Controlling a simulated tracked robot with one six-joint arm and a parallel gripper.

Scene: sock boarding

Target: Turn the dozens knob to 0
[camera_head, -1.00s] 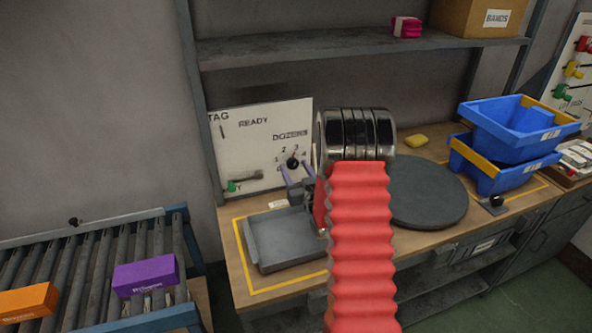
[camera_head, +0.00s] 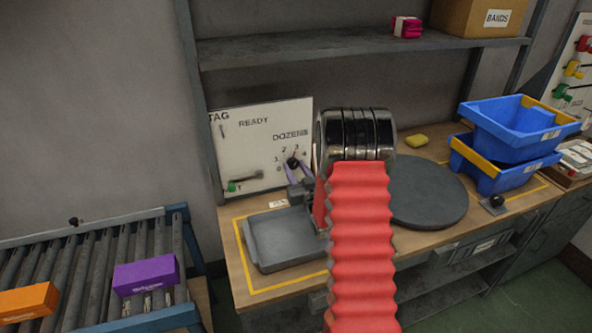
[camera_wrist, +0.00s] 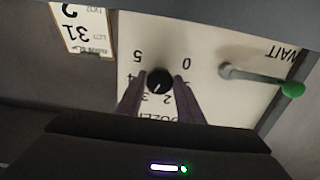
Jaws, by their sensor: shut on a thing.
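The black dozens knob (camera_head: 293,163) sits on the white panel below the word DOZENS, ringed by numbers. In the wrist view the knob (camera_wrist: 159,81) appears upside down with its scale, 0 at upper right and 5 at upper left. A small pale mark shows on the knob's lower part, seemingly towards the 2 and 3 side; its exact number is hard to tell. My gripper (camera_head: 293,170) is shut on the knob, one finger on each side; the gripper (camera_wrist: 160,88) also shows in the wrist view. Fingers partly cover the scale.
A green-tipped lever (camera_wrist: 292,89) is beside the scale on the panel (camera_head: 240,145). A grey tray (camera_head: 285,262) lies below. A dark round plate (camera_head: 430,190) and blue bins (camera_head: 520,125) are farther right.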

